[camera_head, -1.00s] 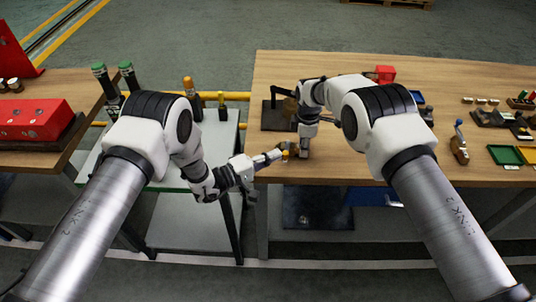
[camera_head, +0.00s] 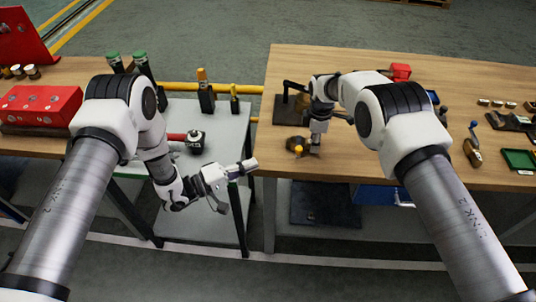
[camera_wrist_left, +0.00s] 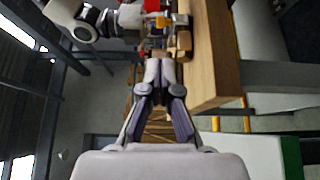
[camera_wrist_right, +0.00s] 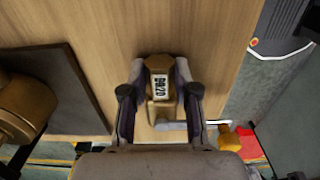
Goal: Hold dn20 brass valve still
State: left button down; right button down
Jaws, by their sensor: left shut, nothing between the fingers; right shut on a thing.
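The brass valve (camera_wrist_right: 160,78) carries a DN20 label and sits between the fingers of my right gripper (camera_wrist_right: 160,105) in the right wrist view. That gripper is shut on it at the near edge of the wooden table. In the head view my right gripper (camera_head: 315,148) points down there, with a yellow piece (camera_head: 298,150) beside it. My left gripper (camera_head: 246,166) is shut and empty, apart from the valve, to the left of the table edge. Its fingertips meet in the left wrist view (camera_wrist_left: 160,68).
A dark plate (camera_wrist_right: 75,85) with a larger brass part (camera_wrist_right: 25,105) lies near the valve. A low bench with a red-handled tool (camera_head: 185,138) stands at left. A red box (camera_head: 40,106) rests on the left table. A gap separates the tables.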

jog(key=c, duration=0.8)
grip_release()
pick_arm(q)
jog(key=shift+s+a, duration=0.55)
